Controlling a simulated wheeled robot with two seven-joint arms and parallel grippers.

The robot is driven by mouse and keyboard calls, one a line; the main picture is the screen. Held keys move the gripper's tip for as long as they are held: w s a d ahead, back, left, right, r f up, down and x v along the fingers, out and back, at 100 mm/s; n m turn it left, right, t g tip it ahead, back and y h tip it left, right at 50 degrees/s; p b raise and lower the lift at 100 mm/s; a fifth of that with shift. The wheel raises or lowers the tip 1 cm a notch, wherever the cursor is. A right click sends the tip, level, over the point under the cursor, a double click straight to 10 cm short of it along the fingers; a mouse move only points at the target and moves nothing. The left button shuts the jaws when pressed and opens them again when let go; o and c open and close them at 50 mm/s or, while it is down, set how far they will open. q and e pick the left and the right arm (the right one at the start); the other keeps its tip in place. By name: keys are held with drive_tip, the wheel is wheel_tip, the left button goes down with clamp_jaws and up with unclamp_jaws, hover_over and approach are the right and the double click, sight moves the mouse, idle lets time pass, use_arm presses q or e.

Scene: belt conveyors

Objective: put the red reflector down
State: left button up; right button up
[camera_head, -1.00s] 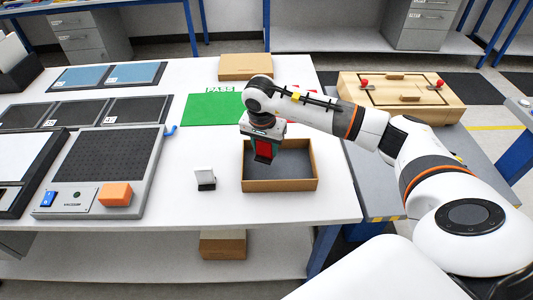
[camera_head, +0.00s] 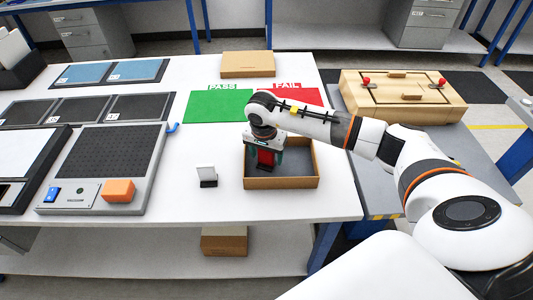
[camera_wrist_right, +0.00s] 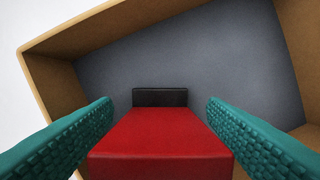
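The red reflector (camera_head: 266,156), a red block with a black end, is inside the shallow cardboard box (camera_head: 282,183) on the white table. It seems to stand with its black end down at the box floor. My right gripper (camera_head: 264,160) reaches down into the box around it. In the right wrist view the red reflector (camera_wrist_right: 162,140) lies between the two teal fingers (camera_wrist_right: 160,106), with a gap on each side, so the gripper is open. My left gripper is not in view.
A small white-and-black part (camera_head: 207,177) stands left of the box. The green PASS mat (camera_head: 217,105) and red FAIL mat (camera_head: 298,97) lie behind. A vacuum fixture (camera_head: 107,160) with an orange block (camera_head: 118,190) is at left. A wooden case (camera_head: 402,94) is at right.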

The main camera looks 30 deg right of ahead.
sight(264, 166)
drive_tip(key=shift+r, duration=0.3)
wheel_tip(264, 166, up, 12)
drive_tip(key=s+a+b, duration=0.1)
drive_tip(key=shift+a+f+b, duration=0.15)
drive_tip(key=shift+a+b, duration=0.1)
drive_tip(key=shift+b, duration=0.1)
